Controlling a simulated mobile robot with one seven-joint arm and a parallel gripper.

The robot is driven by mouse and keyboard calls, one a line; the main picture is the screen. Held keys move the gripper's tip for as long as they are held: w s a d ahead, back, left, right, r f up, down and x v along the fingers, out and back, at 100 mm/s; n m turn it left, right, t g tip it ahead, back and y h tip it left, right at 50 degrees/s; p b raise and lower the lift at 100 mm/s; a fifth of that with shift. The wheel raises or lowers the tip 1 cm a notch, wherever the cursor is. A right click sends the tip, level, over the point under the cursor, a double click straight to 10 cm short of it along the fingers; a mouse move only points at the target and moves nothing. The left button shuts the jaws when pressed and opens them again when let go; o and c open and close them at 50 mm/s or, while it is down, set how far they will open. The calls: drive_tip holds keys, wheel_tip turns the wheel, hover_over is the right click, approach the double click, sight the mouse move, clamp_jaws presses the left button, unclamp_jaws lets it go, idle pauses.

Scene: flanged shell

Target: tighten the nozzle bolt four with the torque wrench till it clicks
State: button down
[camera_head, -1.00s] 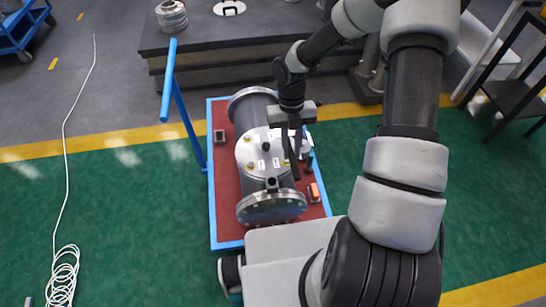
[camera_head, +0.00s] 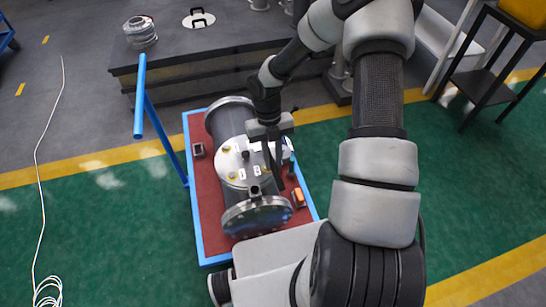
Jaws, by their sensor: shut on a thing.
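The grey flanged shell (camera_head: 228,122) lies on a cart's red top, with a round flange (camera_head: 257,216) at its near end. A pale round cover (camera_head: 238,165) on its upper side carries several bolts and small white labels; the bolt numbers are too small to read. My gripper (camera_head: 271,137) is over the right side of this cover. It is shut on a long dark tool, which appears to be the torque wrench (camera_head: 277,172). The wrench slants down towards the viewer along the cover's right side. Its working end and any contact with a bolt cannot be made out.
The cart (camera_head: 205,225) has a blue rim and a tall blue handle (camera_head: 150,110) at left. An orange item (camera_head: 299,197) sits at the cart's right edge. A dark bench (camera_head: 180,50) stands behind. A black stand (camera_head: 480,80) is at right.

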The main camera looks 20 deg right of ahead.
drive_tip(key=shift+f+b, duration=0.45)
drive_tip(key=shift+f, duration=0.5)
drive_tip(key=shift+p, duration=0.7)
idle(0.4)
drive_tip(key=shift+f+b, duration=0.9)
drive_tip(key=shift+f, duration=0.5)
drive_tip(key=shift+a, duration=0.15)
drive_tip(key=shift+w+a+f+m+y+b, duration=0.1)
drive_tip(key=shift+w+a+m+y+b, duration=0.15)
drive_tip(key=shift+a+m, duration=0.9)
drive_tip(key=shift+w+a+r+m+y+b, duration=0.1)
drive_tip(key=shift+w+a+m+y+b, duration=0.15)
drive_tip(key=shift+a+m, duration=0.85)
drive_tip(key=shift+w+a+f+m+y+b, duration=0.15)
drive_tip(key=shift+w+a+m+y, duration=0.25)
drive_tip(key=shift+a, duration=1.4)
drive_tip(key=shift+s, duration=0.1)
drive_tip(key=shift+s+d, duration=0.1)
drive_tip(key=shift+d, duration=0.15)
